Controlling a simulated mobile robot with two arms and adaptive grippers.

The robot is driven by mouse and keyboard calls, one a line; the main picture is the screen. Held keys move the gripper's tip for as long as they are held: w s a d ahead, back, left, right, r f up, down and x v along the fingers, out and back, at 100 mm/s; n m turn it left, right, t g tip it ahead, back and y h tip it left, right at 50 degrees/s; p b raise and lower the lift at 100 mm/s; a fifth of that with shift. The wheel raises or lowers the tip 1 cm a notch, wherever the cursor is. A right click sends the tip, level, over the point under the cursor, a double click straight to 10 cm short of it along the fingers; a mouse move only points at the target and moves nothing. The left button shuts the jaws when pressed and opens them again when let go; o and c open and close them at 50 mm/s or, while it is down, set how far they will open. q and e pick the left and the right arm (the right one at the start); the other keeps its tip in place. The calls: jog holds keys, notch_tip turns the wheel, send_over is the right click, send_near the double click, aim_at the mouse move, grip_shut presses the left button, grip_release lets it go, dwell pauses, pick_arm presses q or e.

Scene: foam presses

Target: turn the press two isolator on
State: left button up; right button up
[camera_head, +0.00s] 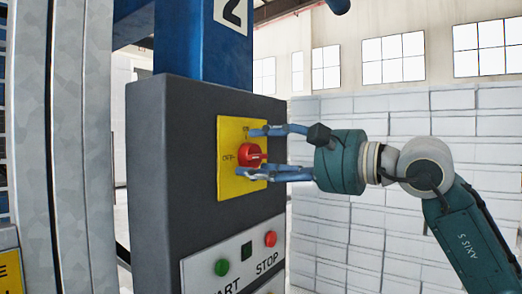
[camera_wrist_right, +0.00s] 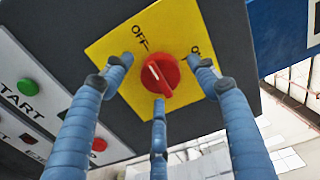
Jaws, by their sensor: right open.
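The red isolator knob (camera_head: 250,155) sits on a yellow plate (camera_head: 229,185) on the side of a dark grey control box. OFF is printed to its left and ON above it. In the right wrist view the knob (camera_wrist_right: 161,76) has a white mark pointing toward OFF. My right gripper (camera_head: 254,152) is open, its blue fingers spread around the knob; in the wrist view its fingertips (camera_wrist_right: 159,80) lie left, right and below it. I cannot tell whether any finger touches the knob. My left gripper is not in view.
The control box (camera_head: 165,170) hangs on a blue column (camera_head: 195,45) with a "2" sign (camera_head: 231,13). Below the knob are a green START button (camera_head: 221,267) and a red STOP button (camera_head: 270,239). A grey metal post (camera_head: 70,150) stands at left. White stacked blocks (camera_head: 400,240) fill the background.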

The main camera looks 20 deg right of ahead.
jog(key=c, duration=1)
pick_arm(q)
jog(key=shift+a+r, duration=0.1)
pick_arm(e)
jog(key=shift+c, duration=0.8)
